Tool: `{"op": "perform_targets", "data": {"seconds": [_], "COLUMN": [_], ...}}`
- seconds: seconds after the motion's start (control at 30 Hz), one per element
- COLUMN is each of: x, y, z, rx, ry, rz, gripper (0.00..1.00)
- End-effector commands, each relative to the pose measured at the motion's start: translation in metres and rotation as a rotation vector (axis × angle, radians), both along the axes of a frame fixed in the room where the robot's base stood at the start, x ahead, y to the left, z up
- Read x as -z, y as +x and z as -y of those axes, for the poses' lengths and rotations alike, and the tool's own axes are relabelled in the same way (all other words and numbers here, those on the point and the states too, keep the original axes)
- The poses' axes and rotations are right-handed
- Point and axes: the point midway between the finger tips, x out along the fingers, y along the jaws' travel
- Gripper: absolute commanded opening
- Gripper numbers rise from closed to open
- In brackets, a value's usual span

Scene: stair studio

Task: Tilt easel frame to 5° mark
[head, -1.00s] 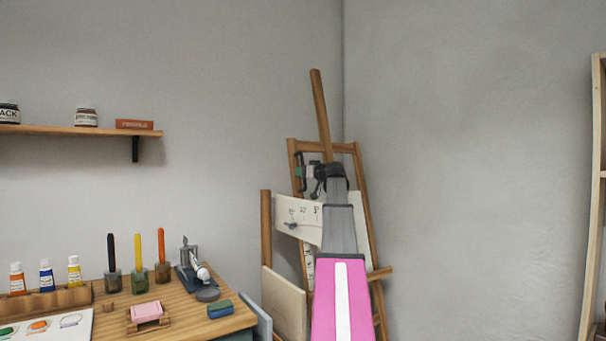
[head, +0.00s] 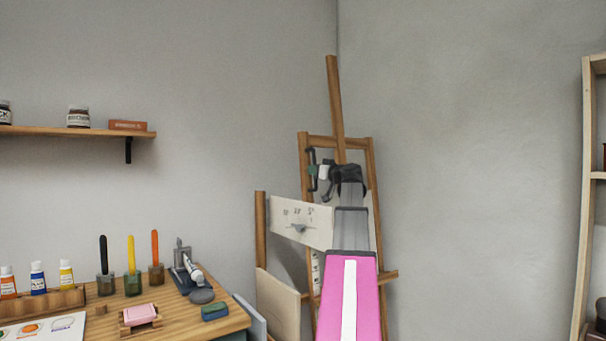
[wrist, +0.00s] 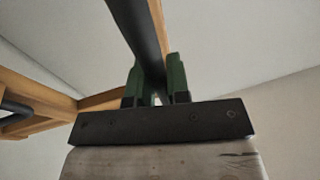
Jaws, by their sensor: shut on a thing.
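The wooden easel frame (head: 303,170) stands in the corner of the room, with a tall mast (head: 335,105) rising above its top bar. A white scale plate (head: 290,213) with angle marks, a 5° mark among them, and a grey pointer (head: 299,227) sits at its left. A dark handle (head: 311,165) is on the frame's left side. In the wrist view my gripper (wrist: 158,85) has its green fingers shut on a dark bar (wrist: 140,35), which appears to be that handle. My arm hides the middle of the easel.
A wooden table (head: 180,318) at lower left holds paint bottles, brushes in jars, a pink block (head: 140,314) and a small clamp-like tool (head: 186,265). A pale panel (head: 278,305) leans left of the easel. Shelves (head: 595,190) stand at far right.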

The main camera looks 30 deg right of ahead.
Motion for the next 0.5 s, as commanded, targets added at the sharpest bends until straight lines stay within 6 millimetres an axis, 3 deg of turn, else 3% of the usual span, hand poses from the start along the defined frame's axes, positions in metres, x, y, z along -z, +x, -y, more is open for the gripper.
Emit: {"op": "perform_targets", "data": {"seconds": [0.03, 0.2, 0.5], "x": [0.002, -0.001, -0.002], "y": [-0.017, -0.043, -0.048], "z": [0.001, 0.005, 0.006], "rx": [0.005, 0.004, 0.001], "ry": [0.000, 0.003, 0.004], "rz": [0.009, 0.034, 0.040], "gripper": [0.00, 0.00, 0.00]}}
